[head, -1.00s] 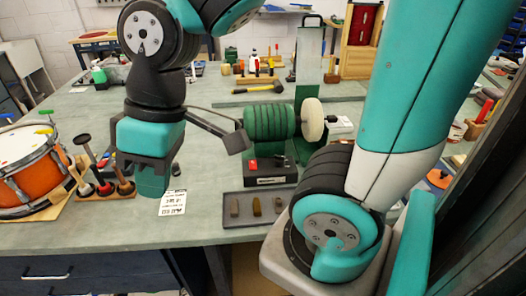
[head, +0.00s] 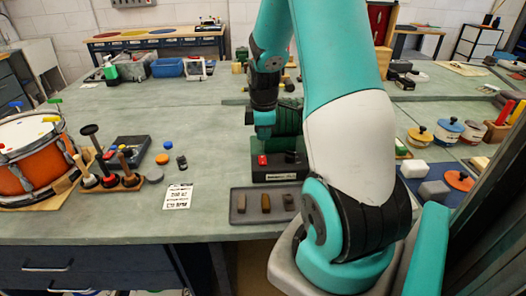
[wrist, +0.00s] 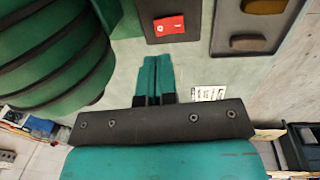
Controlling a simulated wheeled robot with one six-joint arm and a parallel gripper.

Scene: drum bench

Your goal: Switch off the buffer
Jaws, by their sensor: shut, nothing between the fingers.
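The buffer (head: 288,119) is a green ribbed machine on the bench, partly hidden behind my arm in the head view. It also fills the upper left of the wrist view (wrist: 50,50). Its dark switch box (head: 280,170) sits in front of it, with a red rocker switch (head: 263,160). The wrist view shows the rocker (wrist: 169,24) close up, with marks at its two ends; which end is pressed I cannot tell. My gripper (wrist: 157,58) is shut and empty. Its fingertips point toward the switch box and appear apart from the rocker. The buffing wheel is hidden in the head view.
A tray (head: 240,218) with several bars lies in front of the switch box. A label card (head: 178,197) lies to its left. A drum (head: 30,155) and a mallet rack (head: 125,182) stand at left. Pots (head: 448,130) stand at right.

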